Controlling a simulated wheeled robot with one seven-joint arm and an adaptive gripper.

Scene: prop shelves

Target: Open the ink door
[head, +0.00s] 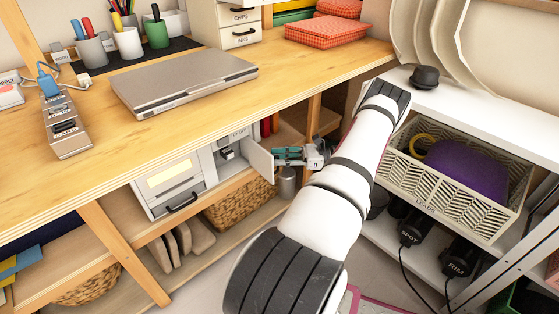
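A white printer-like unit (166,186) stands on the shelf under the wooden desk. At its right is an open compartment (215,165) with a small dark-and-white part (228,153) inside. A pale door panel (260,161) stands swung outward at the compartment's right edge; I take it to be the ink door. My gripper (281,156) has teal fingers and is just right of this panel, at its outer face. Whether the fingertips touch the panel I cannot tell. The finger gap is too small to read. My white arm comes in from the lower middle.
The wooden desk (200,105) overhangs the unit and carries a closed laptop (184,81). A grey cylinder (287,183) stands below my gripper. A wicker basket (240,206) sits under the unit. A white shelf with a cream basket (408,177) stands right of my arm.

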